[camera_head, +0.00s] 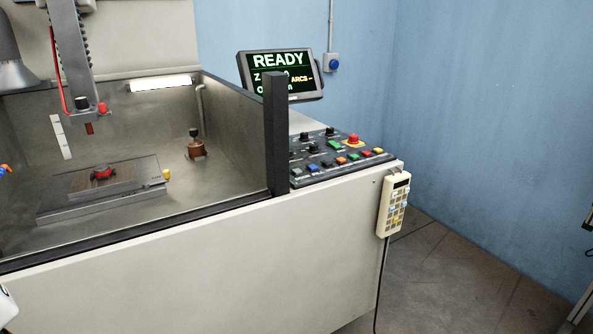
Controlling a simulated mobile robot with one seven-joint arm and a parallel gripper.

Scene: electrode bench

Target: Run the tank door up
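The machine's tank (235,130) stands at the left, and I see into it over a low front edge with a dark strip (150,226). No raised door panel covers its front. A dark upright post (275,135) stands at the tank's front right corner. Right of it is a control panel (335,157) with several coloured buttons, dark knobs and a red stop button on yellow (353,140). A pale handheld pendant (393,205) with small keys hangs on the cabinet's right end. My gripper is not in view.
A screen (281,75) behind the panel reads READY. Inside the tank, a plate (60,208) carries a dark workpiece with a red part, under a hanging head (80,75). The pendant's cable (380,290) hangs down. Floor (470,285) right of the cabinet is mostly clear.

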